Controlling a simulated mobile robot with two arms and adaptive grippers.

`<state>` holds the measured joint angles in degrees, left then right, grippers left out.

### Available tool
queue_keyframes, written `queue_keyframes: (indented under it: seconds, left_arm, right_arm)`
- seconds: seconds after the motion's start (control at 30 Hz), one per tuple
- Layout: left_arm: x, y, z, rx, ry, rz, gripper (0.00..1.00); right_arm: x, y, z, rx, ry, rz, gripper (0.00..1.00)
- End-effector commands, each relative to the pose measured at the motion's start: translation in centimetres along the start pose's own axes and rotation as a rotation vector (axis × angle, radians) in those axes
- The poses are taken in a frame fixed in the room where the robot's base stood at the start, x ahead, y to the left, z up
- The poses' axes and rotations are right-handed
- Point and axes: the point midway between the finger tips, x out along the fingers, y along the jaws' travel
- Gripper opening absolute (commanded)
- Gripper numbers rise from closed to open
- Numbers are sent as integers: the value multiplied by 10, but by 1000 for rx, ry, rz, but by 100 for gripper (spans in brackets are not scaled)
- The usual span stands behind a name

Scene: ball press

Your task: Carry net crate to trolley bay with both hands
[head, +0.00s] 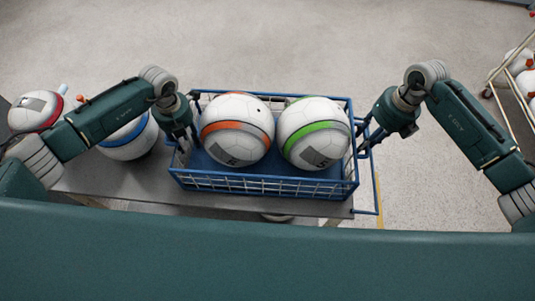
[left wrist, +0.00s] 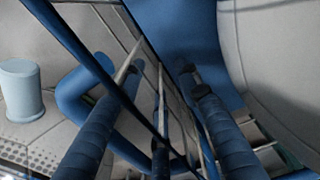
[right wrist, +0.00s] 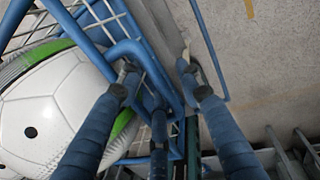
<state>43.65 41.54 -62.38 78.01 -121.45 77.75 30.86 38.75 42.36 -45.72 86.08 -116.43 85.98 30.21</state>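The blue net crate (head: 265,187) stands on the grey bench in the head view and holds two balls. One ball has an orange stripe (head: 236,130), the other a green stripe (head: 313,133). My left gripper (head: 190,138) is at the crate's left end. In the left wrist view its fingers (left wrist: 160,70) are apart, with crate wires and blue bars between and beside them. My right gripper (head: 367,142) is at the right end. In the right wrist view its fingers (right wrist: 157,72) are apart around a blue handle bar (right wrist: 150,75). Firm contact does not show at either end.
A red-striped ball (head: 36,110) and a blue-striped ball (head: 130,137) lie left of the crate. The grey bench (head: 115,182) ends just right of the crate, where a thin blue rail (head: 377,190) shows. A rack with balls (head: 512,85) stands far right. Open floor lies beyond.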

Motion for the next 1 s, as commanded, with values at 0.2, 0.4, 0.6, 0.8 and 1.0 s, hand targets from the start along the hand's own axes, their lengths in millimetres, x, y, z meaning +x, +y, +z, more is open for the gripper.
queue_keyframes:
  seconds: [0.2,0.4,0.6,0.8,1.0]
  left_arm:
    - [-11,-1,1,1,-3,-2,34]
    - [-50,-1,2,1,-6,-2,34]
    - [-91,0,1,1,-5,0,34]
    - [-115,0,0,1,-2,1,34]
    - [-121,-1,0,0,0,1,34]
  right_arm:
    - [0,1,0,-1,0,2,35]
    - [0,2,0,-2,0,3,35]
    - [0,2,0,-2,0,3,35]
    - [0,2,0,-2,0,3,35]
    - [-14,1,1,-1,-3,2,35]
